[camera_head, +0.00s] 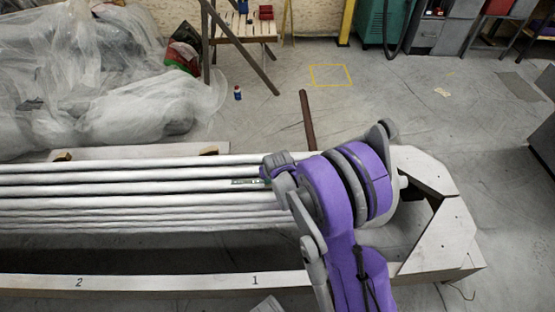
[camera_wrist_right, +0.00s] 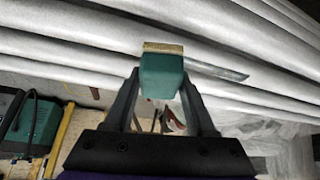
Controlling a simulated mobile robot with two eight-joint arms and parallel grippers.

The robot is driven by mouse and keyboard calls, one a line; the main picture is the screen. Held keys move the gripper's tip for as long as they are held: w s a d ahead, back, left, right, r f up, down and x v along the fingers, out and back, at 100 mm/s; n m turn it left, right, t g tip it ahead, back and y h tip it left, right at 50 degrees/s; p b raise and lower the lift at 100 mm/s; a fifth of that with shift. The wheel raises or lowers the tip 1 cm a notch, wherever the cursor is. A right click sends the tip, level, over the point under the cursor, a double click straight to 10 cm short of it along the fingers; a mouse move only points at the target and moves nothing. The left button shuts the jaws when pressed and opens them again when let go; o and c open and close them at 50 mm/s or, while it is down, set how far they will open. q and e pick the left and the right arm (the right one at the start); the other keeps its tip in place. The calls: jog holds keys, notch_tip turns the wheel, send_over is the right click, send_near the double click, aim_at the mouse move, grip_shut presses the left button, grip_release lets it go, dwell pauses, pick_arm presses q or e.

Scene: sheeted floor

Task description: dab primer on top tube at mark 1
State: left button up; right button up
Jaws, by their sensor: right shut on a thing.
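Several long pale tubes (camera_head: 110,191) lie side by side on a rack, running left to right. The numbers 1 (camera_head: 255,281) and 2 (camera_head: 79,282) are written on the front beam. My right gripper (camera_wrist_right: 160,80) is shut on a green block with a tan pad (camera_wrist_right: 163,48) at its end. The pad is against or very close to a tube; I cannot tell which. A grey-green streak (camera_wrist_right: 220,71) shows on the tube beside it, and in the head view (camera_head: 247,182). My right arm hides most of the gripper in the head view. My left gripper is out of view.
The rack's end block (camera_head: 437,235) is at right. Plastic-wrapped bundles (camera_head: 90,75) lie at back left. A small bottle (camera_head: 238,93) stands on the floor behind the rack, and a brown rod (camera_head: 307,120) juts up near my arm. The floor behind is mostly clear.

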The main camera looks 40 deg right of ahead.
notch_tip(320, 180, up, 3)
jog(key=shift+r+p, duration=0.15)
jog(key=shift+p, duration=0.7)
jog(key=shift+r+p, duration=1.5)
jog(key=shift+r, duration=0.9)
